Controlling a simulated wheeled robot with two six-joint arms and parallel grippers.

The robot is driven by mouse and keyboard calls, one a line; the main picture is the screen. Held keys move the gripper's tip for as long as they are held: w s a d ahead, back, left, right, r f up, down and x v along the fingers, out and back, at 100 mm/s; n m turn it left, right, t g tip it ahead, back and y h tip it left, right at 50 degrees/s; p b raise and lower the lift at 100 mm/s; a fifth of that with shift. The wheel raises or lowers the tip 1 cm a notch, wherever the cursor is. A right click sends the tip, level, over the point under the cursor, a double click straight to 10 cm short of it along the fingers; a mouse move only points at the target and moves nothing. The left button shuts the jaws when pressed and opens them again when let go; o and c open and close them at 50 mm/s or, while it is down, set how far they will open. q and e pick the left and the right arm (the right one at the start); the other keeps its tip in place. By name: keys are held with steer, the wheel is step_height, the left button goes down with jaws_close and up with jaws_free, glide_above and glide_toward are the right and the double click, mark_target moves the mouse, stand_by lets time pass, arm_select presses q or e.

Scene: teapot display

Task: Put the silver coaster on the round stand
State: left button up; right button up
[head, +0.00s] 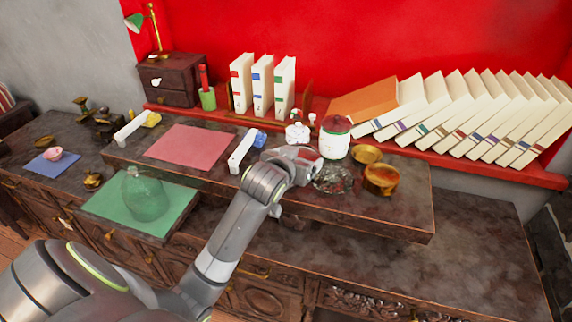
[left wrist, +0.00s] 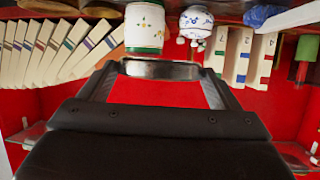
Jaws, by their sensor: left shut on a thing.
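My left gripper (head: 308,154) is over the raised wooden shelf, in front of the white jar, its fingers partly hidden in the head view. In the left wrist view my left gripper (left wrist: 160,80) is shut on the silver coaster (left wrist: 160,69), seen nearly edge-on between the fingertips. The coaster is hard to make out in the head view. A short, round brass-coloured piece (head: 380,180), which looks like the round stand, is on the shelf right of the gripper, apart from it. My right gripper is not in view.
A clear, shiny dish (head: 333,181) lies just below my gripper. A white jar (head: 335,142), a blue-and-white pot (head: 297,132) and a flat brass disc (head: 366,154) are close by. The shelf's right end (head: 415,205) is clear.

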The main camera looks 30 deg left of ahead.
arm_select(q)
steer(key=w+a+n+y+p, duration=0.1)
steer(key=w+a+p, duration=0.15)
steer(key=a, duration=0.65)
steer(key=f, duration=0.6)
steer(key=shift+w+b, duration=0.2)
steer(key=shift+b, duration=0.15)
steer(key=shift+f, duration=2.3)
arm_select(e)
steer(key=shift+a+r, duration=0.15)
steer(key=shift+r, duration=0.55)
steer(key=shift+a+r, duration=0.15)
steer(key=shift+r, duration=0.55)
arm_select(q)
steer(key=shift+f, duration=0.1)
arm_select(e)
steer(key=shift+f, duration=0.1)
arm_select(q)
steer(key=o, duration=0.9)
steer(key=v, duration=1.2)
steer(key=shift+d, duration=0.15)
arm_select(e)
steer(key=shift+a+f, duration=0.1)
